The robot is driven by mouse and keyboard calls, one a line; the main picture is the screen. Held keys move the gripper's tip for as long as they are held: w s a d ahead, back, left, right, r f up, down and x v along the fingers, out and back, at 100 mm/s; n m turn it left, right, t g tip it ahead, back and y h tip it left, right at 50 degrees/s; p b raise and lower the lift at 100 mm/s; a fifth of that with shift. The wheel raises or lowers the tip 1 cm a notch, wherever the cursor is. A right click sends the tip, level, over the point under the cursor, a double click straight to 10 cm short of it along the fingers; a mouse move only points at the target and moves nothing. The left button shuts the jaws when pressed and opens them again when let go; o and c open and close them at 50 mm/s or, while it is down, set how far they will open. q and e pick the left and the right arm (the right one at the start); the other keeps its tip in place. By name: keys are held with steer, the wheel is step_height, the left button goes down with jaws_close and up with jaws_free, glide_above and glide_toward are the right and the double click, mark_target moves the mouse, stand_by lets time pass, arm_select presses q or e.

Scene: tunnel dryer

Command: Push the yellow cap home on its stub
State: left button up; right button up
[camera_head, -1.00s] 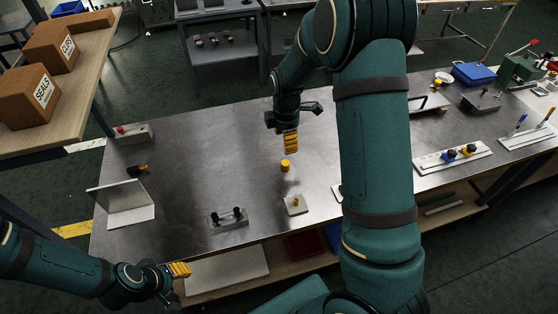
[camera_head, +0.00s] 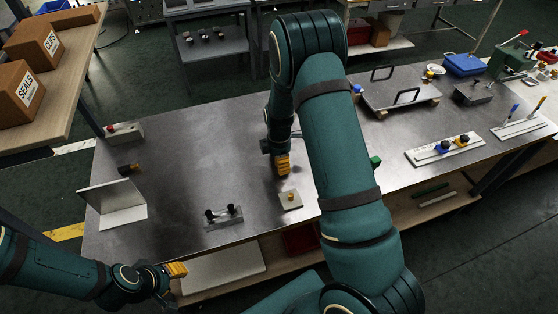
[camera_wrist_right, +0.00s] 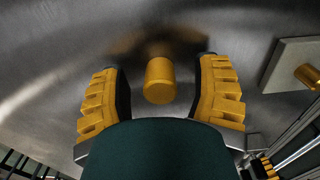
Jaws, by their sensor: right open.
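The yellow cap (camera_wrist_right: 160,80) stands on the metal table in the right wrist view, between the two yellow fingers of my right gripper (camera_wrist_right: 161,92). There are gaps on both sides of it. In the head view the right gripper (camera_head: 283,165) is low over the table and hides the cap. A pale square plate (camera_head: 291,204) with a small yellow-brown stub (camera_head: 291,195) lies just in front of that gripper. The plate (camera_wrist_right: 290,55) and its stub (camera_wrist_right: 307,76) also show at the right of the wrist view. My left gripper (camera_head: 177,269) is at the front left, away from these; its jaw gap is unclear.
A block with two black knobs (camera_head: 223,215) stands left of the plate. A handled plate (camera_head: 400,94) and a fixture strip (camera_head: 445,150) are to the right. The left-centre table is clear.

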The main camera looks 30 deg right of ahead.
jaws_close()
